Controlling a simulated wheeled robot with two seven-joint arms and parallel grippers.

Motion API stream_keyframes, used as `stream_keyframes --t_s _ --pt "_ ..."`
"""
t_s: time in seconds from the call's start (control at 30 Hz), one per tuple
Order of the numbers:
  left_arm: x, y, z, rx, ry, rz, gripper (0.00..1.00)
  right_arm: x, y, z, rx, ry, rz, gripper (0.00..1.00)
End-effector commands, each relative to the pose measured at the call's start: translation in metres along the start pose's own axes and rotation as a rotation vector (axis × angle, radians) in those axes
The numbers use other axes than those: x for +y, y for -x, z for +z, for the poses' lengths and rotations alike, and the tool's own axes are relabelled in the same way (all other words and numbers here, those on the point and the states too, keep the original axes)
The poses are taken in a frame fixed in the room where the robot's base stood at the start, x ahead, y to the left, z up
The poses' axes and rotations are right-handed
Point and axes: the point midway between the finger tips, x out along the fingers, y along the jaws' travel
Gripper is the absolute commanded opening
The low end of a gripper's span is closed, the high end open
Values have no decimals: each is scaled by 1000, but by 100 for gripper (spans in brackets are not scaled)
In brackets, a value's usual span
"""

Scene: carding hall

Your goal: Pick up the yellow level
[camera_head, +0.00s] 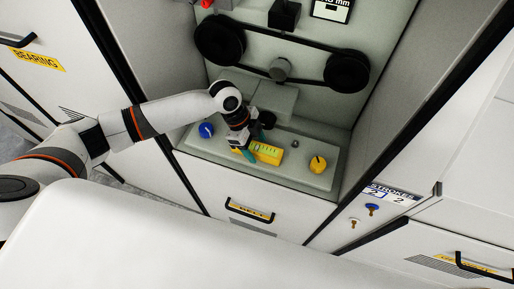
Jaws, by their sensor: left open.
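The yellow level (267,152) lies on the pale shelf panel inside the open machine bay, with a greenish strip along its top. My left gripper (252,144) is open and points down at the level's left part. Its fingers overlap the level in the picture; whether they touch it cannot be told. The left end of the level is partly hidden by the gripper. My right gripper is not in view.
A blue knob (206,130) stands left of the level and a yellow knob (318,164) right of it. Black belt pulleys (347,71) hang on the back wall above. A drawer handle (250,211) is below the shelf.

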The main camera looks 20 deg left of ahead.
Motion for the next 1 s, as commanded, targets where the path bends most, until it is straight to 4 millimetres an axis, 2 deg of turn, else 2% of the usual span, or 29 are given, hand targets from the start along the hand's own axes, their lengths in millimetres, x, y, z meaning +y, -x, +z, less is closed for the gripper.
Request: stream_keyframes --t_s 0.03,0.4,0.43,0.63,0.73,1.0 --pt "0 0 0 0 0 0 64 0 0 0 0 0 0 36" --pt "1 1 1 -2 -1 2 3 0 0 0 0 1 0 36" --pt "1 1 1 -2 -1 2 1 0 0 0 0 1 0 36" --pt "1 3 1 -2 -1 2 1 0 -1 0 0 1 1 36" --pt "2 10 5 -3 -3 5 1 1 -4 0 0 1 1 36" --pt "2 58 24 -3 -4 7 1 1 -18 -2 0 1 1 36"
